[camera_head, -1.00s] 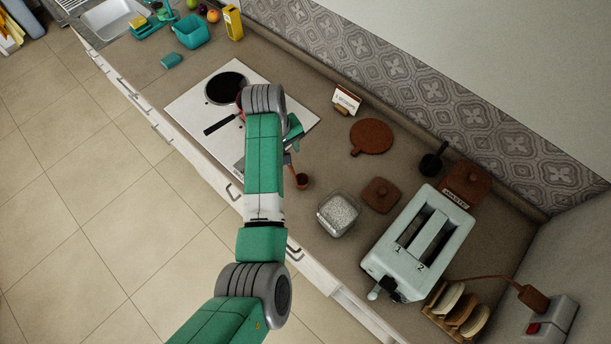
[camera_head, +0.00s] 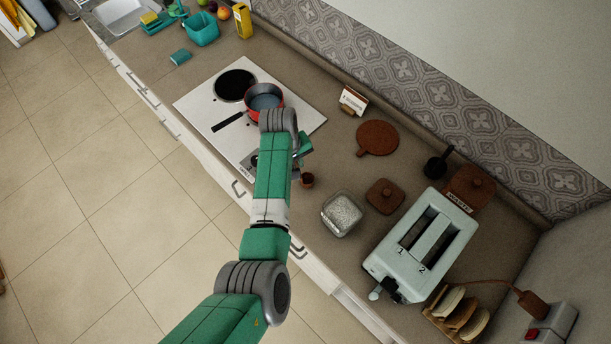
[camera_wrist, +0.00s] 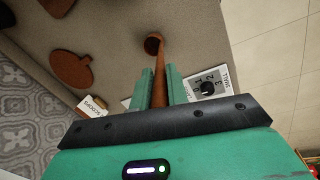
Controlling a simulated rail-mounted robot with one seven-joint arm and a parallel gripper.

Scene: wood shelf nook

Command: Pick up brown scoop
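The brown scoop (camera_wrist: 153,45) shows in the wrist view, its round cup beyond my fingertips and its long handle running back between them. In the head view its cup (camera_head: 307,181) is by the stove's near right corner, and my arm hides the handle. My gripper (camera_wrist: 159,78) has its two green fingers close on both sides of the handle, with no clear gap, so it looks shut on it. The cup appears at or near counter level; I cannot tell whether it touches.
The white stove (camera_head: 195,103) holds a red pan (camera_head: 280,96) close to my wrist. A glass jar (camera_head: 341,213), brown lid (camera_head: 385,196), round board (camera_head: 377,138), sign (camera_head: 353,100) and toaster (camera_head: 421,243) stand to the right. Bare counter lies between stove and board.

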